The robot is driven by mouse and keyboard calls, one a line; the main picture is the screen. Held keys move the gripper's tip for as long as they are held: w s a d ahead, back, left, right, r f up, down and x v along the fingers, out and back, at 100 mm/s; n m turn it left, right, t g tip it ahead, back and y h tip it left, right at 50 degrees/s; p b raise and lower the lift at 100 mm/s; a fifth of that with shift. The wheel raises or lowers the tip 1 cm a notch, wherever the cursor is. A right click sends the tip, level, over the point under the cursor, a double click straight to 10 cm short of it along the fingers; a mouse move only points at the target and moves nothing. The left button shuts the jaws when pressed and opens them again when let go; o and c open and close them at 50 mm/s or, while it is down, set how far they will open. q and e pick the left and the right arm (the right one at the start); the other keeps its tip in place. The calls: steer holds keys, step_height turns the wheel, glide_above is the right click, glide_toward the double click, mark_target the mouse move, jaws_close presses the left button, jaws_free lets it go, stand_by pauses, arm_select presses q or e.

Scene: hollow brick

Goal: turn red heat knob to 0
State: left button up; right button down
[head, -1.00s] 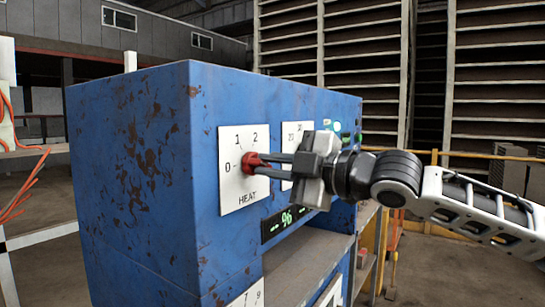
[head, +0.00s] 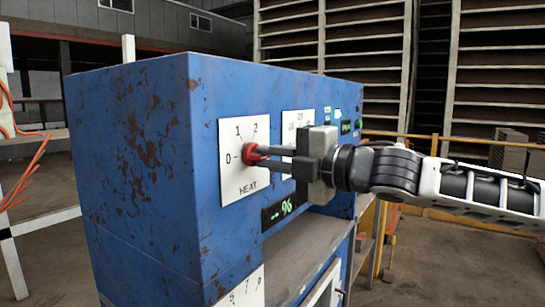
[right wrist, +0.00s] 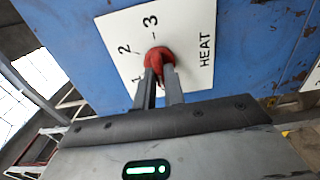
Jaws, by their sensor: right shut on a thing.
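The red heat knob (head: 249,154) sits on a white dial plate (head: 243,186) marked 0, 1, 2 and HEAT, on the front of a blue cabinet. In the right wrist view the knob (right wrist: 158,58) shows with 1, 2 and 3 on the plate beside it. My right gripper (head: 262,157) is shut on the knob, one finger on each side. Its fingers (right wrist: 161,80) partly hide the knob and the 1 in the right wrist view. The 0 is in sight at the knob's left in the head view. I cannot tell exactly where the knob points. My left gripper is out of view.
The blue cabinet (head: 135,170) is rusty. A second white dial plate (head: 297,122) is partly behind my right gripper. A green-lit display (head: 283,211) sits below, above a grey ledge (head: 290,250). A yellow railing (head: 425,140) stands behind my right arm.

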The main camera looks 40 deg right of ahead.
steer(key=c, duration=1.5)
jaws_free()
steer(key=shift+s+d+f+b, duration=0.15)
steer(key=shift+s+b, duration=0.1)
steer(key=shift+b, duration=0.2)
arm_select(q)
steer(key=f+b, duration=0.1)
steer(key=b, duration=0.1)
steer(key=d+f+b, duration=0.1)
steer(key=b, duration=0.2)
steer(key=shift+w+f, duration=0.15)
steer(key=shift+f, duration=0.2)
arm_select(e)
steer(key=v, duration=1.5)
steer(key=shift+s, duration=0.3)
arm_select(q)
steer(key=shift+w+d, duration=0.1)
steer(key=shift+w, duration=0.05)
